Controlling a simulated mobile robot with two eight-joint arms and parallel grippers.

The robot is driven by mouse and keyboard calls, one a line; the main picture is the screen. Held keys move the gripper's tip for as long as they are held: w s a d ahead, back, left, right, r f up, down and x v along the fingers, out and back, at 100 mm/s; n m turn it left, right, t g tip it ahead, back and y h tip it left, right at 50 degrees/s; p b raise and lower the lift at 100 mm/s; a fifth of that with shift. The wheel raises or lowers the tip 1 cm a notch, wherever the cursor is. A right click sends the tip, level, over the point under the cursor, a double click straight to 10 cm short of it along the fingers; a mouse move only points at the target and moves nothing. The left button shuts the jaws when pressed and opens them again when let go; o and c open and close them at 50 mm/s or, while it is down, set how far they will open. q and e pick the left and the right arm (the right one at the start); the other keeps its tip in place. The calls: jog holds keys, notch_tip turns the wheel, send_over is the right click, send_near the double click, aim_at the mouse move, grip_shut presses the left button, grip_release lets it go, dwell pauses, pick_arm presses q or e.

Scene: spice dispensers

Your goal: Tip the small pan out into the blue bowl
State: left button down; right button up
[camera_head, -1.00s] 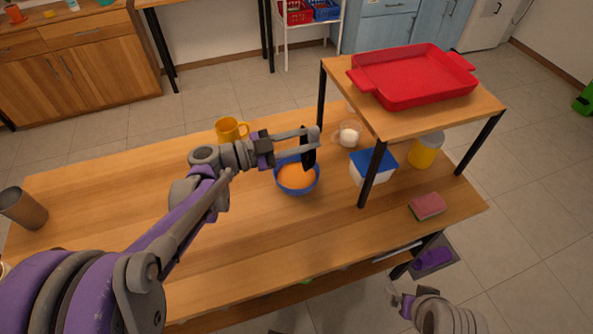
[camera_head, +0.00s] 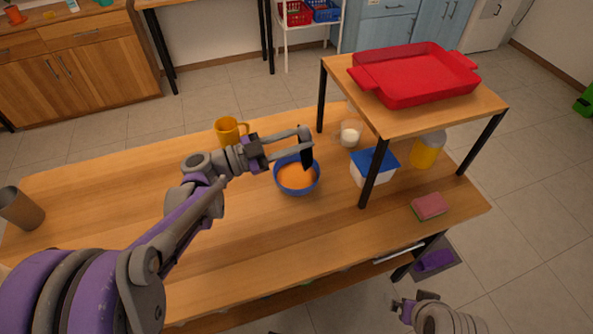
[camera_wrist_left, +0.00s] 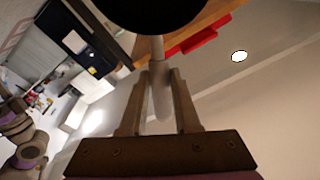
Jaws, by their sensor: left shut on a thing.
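The small pan (camera_head: 306,158) is black and seen nearly edge-on, tilted steeply over the blue bowl (camera_head: 279,184). Its dark round body fills the top of the left wrist view (camera_wrist_left: 155,10), with a pale handle running down from it. My left gripper (camera_head: 303,135) is shut on this handle, and its two fingers clasp it in the left wrist view (camera_wrist_left: 162,92). The bowl stands upright on the table and holds orange contents (camera_head: 297,177). The inside of the pan is hidden. My right gripper (camera_head: 402,306) is low at the right, off the table; its jaws are unclear.
A yellow mug (camera_head: 228,131) stands left of the bowl. A glass cup (camera_head: 350,133), a blue-lidded box (camera_head: 372,168), a yellow jar (camera_head: 427,150) and a sponge (camera_head: 430,206) are at the right. A raised shelf (camera_head: 400,120) bears a red tray (camera_head: 415,78). The table's left middle is clear.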

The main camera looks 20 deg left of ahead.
jog(key=shift+f, duration=0.25)
